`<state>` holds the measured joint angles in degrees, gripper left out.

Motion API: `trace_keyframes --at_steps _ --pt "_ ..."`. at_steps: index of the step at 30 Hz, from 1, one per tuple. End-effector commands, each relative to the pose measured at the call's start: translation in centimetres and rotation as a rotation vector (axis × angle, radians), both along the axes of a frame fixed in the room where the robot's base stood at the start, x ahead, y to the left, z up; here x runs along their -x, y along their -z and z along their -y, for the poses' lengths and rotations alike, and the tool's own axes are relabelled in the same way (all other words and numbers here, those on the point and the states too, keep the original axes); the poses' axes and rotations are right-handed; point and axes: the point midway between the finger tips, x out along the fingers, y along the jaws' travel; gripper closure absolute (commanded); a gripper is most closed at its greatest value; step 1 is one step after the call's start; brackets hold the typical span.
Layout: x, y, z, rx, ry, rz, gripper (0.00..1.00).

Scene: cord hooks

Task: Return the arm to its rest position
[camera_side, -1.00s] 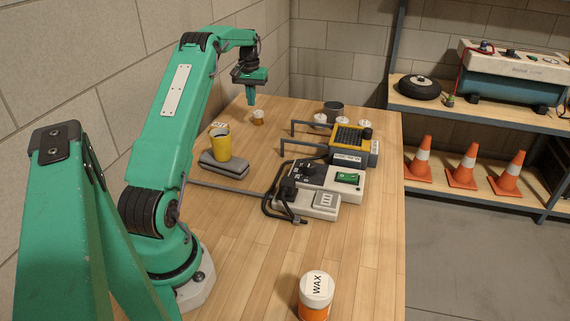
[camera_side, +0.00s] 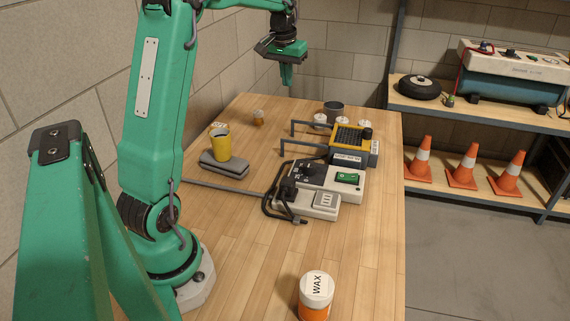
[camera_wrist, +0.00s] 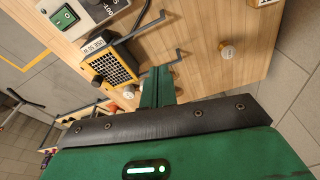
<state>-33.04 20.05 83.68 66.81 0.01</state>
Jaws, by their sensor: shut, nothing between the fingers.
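My green gripper (camera_side: 287,76) is in the air above the far part of the wooden table (camera_side: 245,255) in the side view. Its fingers point down and are shut with nothing between them. In the wrist view the shut fingers (camera_wrist: 158,86) reach over the table edge. A black cord (camera_side: 268,205) lies in a loop beside the white device (camera_side: 322,205). Two dark hooks (camera_side: 292,135) stick out to the left from the yellow-and-black box (camera_side: 349,141).
A wax jar (camera_side: 316,294) stands at the front. A dark mug (camera_side: 333,111) and small white-topped jars stand at the back. Shelves with orange cones (camera_side: 463,166) are at right. Air around my gripper is clear.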

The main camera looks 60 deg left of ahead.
Motion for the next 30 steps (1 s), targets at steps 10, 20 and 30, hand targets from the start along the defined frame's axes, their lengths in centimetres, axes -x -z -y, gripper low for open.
trace_keyframes --at_steps 10,20,30 --pt "3.0 -3.7 9.6 -0.04 0.145 0.073 1.0" --pt "7.7 -4.9 17.2 -0.067 0.277 0.143 1.0" --pt "13.6 -3.9 23.2 -0.085 0.413 0.221 1.0"
